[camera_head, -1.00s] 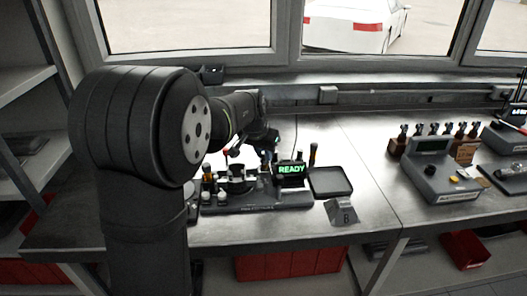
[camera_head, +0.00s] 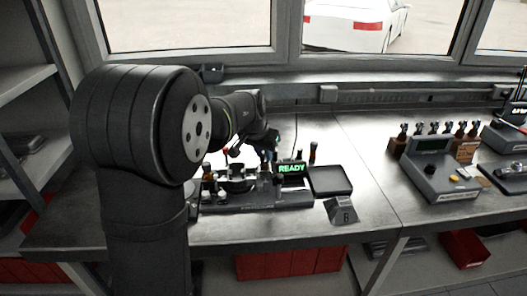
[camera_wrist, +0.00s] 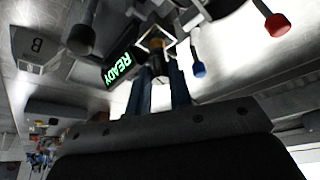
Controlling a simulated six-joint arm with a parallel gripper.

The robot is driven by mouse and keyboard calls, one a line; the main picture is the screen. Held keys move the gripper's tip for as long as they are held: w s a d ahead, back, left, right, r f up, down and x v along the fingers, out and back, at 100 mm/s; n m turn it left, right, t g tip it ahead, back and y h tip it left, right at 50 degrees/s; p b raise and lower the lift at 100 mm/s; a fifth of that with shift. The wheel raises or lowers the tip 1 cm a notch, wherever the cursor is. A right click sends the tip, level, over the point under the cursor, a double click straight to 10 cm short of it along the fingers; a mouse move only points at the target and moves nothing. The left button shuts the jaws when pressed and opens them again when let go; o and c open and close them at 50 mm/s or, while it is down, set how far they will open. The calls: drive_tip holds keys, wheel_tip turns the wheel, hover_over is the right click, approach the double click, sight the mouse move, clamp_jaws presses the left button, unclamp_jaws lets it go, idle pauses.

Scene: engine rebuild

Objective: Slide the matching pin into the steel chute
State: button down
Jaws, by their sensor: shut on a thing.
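In the wrist view my gripper (camera_wrist: 160,88) has its two blue-grey fingers shut on a small dark pin with an orange-brown band (camera_wrist: 156,45). A pale square outline surrounds the pin's far end; I cannot tell whether the pin is inside it or only in front of it. In the head view my gripper (camera_head: 268,150) is over the back of the dark fixture, left of the green READY display (camera_head: 291,168), and the pin is hidden there. A grey sloped block marked B (camera_head: 341,210) stands at the bench's front; I cannot tell whether it is the steel chute.
The dark fixture (camera_head: 240,208) carries several small upright parts. A shallow black tray (camera_head: 330,181) lies right of the display. In the wrist view, red (camera_wrist: 277,25) and blue (camera_wrist: 198,68) tipped rods are close on the right. A grey console (camera_head: 438,180) stands farther right; bare bench lies between.

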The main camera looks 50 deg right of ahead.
drive_tip(key=shift+f, duration=0.85)
idle(0.4)
drive_tip(key=c, duration=0.8)
unclamp_jaws()
drive_tip(key=shift+r, duration=4.05)
drive_tip(key=shift+f, duration=3.85)
